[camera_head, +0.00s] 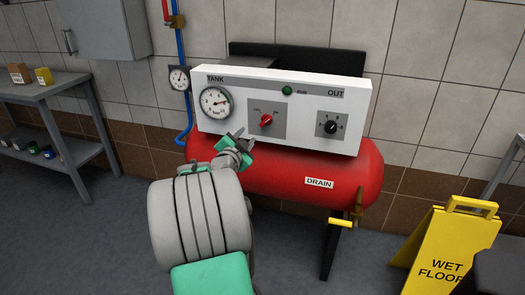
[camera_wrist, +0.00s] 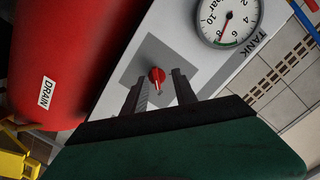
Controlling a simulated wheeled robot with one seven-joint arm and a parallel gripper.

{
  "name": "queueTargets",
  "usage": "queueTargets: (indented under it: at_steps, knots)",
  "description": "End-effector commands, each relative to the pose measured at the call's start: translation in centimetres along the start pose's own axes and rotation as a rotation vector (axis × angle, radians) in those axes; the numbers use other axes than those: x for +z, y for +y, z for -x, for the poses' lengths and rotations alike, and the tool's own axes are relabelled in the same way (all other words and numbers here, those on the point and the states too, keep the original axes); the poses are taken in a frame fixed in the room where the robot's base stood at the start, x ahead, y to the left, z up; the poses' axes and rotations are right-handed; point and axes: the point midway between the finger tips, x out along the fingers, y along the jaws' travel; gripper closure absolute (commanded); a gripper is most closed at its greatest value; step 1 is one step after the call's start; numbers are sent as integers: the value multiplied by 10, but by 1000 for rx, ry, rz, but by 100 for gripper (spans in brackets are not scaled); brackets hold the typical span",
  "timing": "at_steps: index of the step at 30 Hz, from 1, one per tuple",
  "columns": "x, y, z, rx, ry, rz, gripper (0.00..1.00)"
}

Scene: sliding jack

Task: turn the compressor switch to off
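The compressor switch is a red knob (camera_head: 266,119) on a grey square plate in the middle of the white control panel (camera_head: 300,91). Its small labels are too blurred to read surely.
A tank gauge (camera_head: 215,101) is left of the switch, a black dial (camera_head: 331,124) right of it, and a green lamp (camera_head: 287,90) above. The red tank (camera_head: 350,175) bulges below the panel. A yellow wet-floor sign (camera_head: 445,245) stands at right, a grey bench (camera_head: 40,92) at left.

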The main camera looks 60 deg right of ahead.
Motion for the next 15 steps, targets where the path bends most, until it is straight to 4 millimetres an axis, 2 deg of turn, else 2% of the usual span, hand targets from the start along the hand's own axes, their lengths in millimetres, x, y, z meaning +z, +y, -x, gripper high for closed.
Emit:
queueTargets:
  at_steps: [1, 3, 7, 15]
  knots:
    - [-6, 19, -12, -9, 57, -27, 66]
    - [-18, 25, -21, -20, 98, -48, 66]
    - [-26, 22, -38, -25, 107, -55, 66]
    - [-30, 21, -86, -23, 104, -54, 66]
